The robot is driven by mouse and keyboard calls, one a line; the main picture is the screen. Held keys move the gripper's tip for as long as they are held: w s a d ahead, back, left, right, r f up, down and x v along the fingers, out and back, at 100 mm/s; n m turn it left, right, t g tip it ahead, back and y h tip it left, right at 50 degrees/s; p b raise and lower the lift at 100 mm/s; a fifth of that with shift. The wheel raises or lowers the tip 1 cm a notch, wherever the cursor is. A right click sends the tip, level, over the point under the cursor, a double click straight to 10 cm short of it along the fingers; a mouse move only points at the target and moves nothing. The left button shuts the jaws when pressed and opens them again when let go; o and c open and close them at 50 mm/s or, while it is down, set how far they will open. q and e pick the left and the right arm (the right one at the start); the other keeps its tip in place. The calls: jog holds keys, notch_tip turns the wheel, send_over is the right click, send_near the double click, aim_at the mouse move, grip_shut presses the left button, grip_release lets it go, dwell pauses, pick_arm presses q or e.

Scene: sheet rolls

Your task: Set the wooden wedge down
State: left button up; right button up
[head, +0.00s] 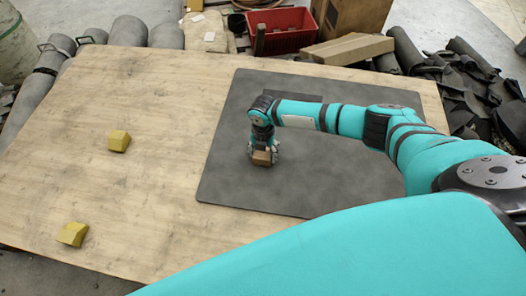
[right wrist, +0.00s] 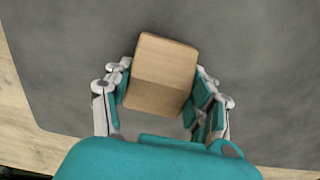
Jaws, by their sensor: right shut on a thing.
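The wooden wedge (head: 262,158) is a light brown block with a sloped face. It sits between the fingers of my right gripper (head: 263,154), over the left part of the dark grey mat (head: 320,185). In the right wrist view the wedge (right wrist: 160,75) lies between the two fingers of the gripper (right wrist: 162,98), slightly tilted, with the mat (right wrist: 255,60) behind it. The gripper is shut on the wedge. I cannot tell whether the wedge touches the mat. My left gripper is not in view.
Two yellow wedges, one further back (head: 119,141) and one nearer (head: 72,234), lie on the wooden table (head: 150,190) at left. A red crate (head: 283,30), cardboard box (head: 348,49) and grey rolls (head: 165,35) stand beyond the far edge. The mat's near left part is clear.

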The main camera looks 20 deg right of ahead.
jog(key=shift+f, duration=0.2)
jog(key=o, duration=1.2)
jog(key=shift+r, duration=0.15)
notch_tip(320, 180, up, 12)
jog(key=shift+r+p, duration=0.15)
jog(key=shift+p, duration=0.15)
